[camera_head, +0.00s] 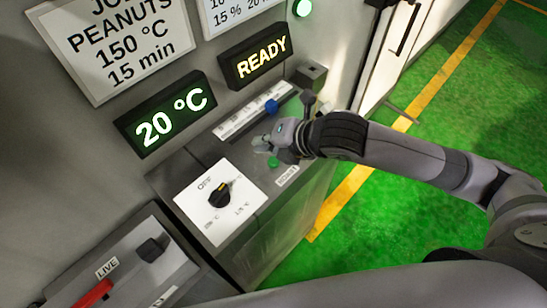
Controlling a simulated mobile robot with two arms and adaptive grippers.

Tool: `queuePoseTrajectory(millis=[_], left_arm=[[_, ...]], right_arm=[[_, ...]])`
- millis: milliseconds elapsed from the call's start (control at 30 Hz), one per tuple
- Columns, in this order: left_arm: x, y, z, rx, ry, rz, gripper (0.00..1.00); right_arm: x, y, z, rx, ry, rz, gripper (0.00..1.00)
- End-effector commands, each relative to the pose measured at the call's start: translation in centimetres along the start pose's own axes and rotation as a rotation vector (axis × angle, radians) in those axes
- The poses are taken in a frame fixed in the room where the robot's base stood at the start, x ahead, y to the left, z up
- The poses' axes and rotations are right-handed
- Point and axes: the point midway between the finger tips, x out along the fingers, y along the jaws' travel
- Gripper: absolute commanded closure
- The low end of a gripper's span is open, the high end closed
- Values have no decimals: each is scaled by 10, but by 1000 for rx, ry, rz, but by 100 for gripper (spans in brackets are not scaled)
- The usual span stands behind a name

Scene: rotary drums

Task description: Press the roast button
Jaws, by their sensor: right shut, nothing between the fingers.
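A small green button (272,162) sits on the grey control panel, beside a small label (288,176) that is too small to read surely. My right gripper (262,146) is shut and empty. Its fingertips are over the panel just above and left of the green button in the picture; I cannot tell whether they touch anything. My right arm comes in from the right. My left gripper is not in view.
A black rotary knob (220,195) on a white plate is marked OFF. A blue slider knob (271,106) is behind the gripper. Displays read 20 °C (170,115) and READY (258,58). A red lever (92,294) is at lower left. Green floor lies right.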

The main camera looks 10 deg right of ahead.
Motion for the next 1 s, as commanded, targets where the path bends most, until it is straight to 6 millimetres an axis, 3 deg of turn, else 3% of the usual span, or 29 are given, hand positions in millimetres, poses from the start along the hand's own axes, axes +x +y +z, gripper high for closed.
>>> queuePoseTrajectory(millis=[100,300,767,1000], left_arm=[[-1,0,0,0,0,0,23],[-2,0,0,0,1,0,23],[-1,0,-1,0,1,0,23],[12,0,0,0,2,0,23]], right_arm=[[-8,-2,21,-198,-8,-16,100],[-16,-6,39,-372,-10,-35,100],[-17,-7,42,-406,-9,-37,100],[-9,-15,39,-406,-9,-37,100]])
